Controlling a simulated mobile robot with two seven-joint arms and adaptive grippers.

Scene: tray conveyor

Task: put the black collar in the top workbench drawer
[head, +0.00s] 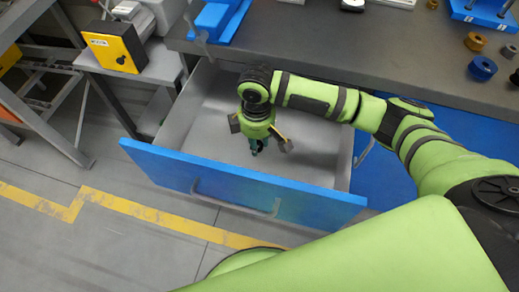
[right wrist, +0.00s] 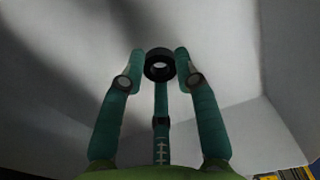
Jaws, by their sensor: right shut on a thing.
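The top workbench drawer (head: 215,185) stands pulled open, with a blue front, a bar handle and a pale grey inside. My right gripper (head: 256,147) reaches down into the drawer opening. In the right wrist view its teal fingers (right wrist: 160,70) are shut on the black collar (right wrist: 159,66), a small dark ring at the fingertips. The drawer's pale floor and walls show around the collar; I cannot tell whether it touches the floor. In the head view the collar is mostly hidden by the gripper. My left gripper is not in view.
The grey workbench top (head: 330,45) lies behind the drawer. A blue collar (head: 482,68) and a brass collar (head: 475,41) sit at its right, near a blue pegged tray (head: 488,14). A yellow-faced box (head: 115,47) stands left. The drawer looks otherwise empty.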

